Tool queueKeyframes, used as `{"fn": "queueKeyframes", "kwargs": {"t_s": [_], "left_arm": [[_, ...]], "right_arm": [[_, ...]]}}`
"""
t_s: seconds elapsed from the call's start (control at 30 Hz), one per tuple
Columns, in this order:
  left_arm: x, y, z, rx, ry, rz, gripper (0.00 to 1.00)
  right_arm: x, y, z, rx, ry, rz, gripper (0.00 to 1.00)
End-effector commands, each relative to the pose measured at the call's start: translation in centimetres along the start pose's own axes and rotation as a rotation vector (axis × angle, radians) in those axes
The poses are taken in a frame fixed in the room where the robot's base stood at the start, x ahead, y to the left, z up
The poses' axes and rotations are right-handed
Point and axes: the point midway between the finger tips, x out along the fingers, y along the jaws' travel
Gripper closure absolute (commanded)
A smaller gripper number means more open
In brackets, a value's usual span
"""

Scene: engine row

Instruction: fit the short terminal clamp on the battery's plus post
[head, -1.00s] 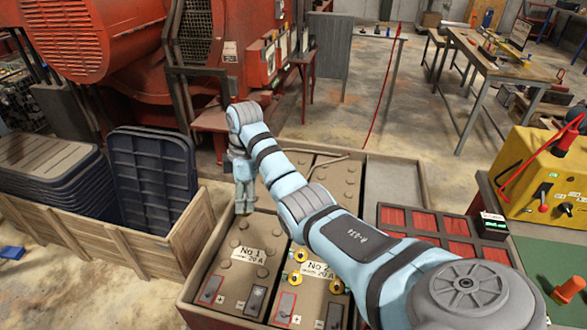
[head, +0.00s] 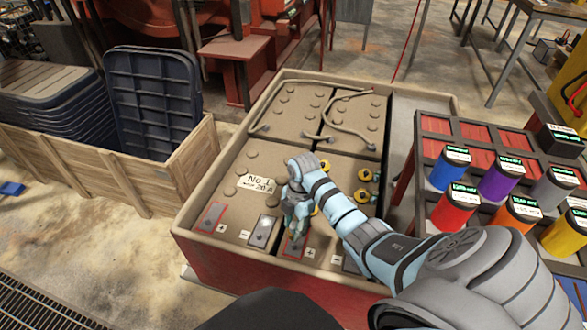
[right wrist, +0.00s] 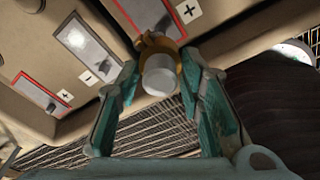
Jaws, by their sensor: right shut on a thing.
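My right gripper (head: 294,232) is low over the front of the battery block, at the battery right of No 1 (head: 258,183). In the right wrist view its two teal fingers (right wrist: 160,85) are shut on a brass clamp (right wrist: 165,45) with a pale grey cylindrical end. The clamp overlaps the lower end of a red-outlined plate (right wrist: 148,14) beside a plus mark. I cannot tell whether it touches or surrounds a post there. In the head view the gripper and arm hide the clamp and part of that battery. My left gripper is not in view.
Several brass-yellow caps (head: 363,175) lie around my right forearm. Grey cables (head: 343,137) lie on the rear batteries. Coloured cans (head: 501,182) stand to the right by a red-panelled rack (head: 437,124). A wooden crate (head: 115,172) with dark lids stands left.

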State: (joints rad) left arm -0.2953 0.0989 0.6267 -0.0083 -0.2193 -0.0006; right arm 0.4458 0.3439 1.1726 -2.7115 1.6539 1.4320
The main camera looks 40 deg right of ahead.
Motion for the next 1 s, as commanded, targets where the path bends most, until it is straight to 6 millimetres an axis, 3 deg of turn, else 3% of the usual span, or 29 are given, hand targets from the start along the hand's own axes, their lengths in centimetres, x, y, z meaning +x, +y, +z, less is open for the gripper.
{"fn": "queueKeyframes", "kwargs": {"t_s": [0.3,0.6,1.0], "left_arm": [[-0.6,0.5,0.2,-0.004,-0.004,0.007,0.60],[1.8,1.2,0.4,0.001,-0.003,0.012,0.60],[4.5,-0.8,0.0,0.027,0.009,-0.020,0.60]], "right_arm": [[-0.2,0.0,-0.1,-0.008,0.000,0.001,1.00],[2.7,0.0,0.3,-0.008,0.000,0.000,1.00],[6.2,0.0,0.7,-0.007,-0.001,0.000,1.00]]}}
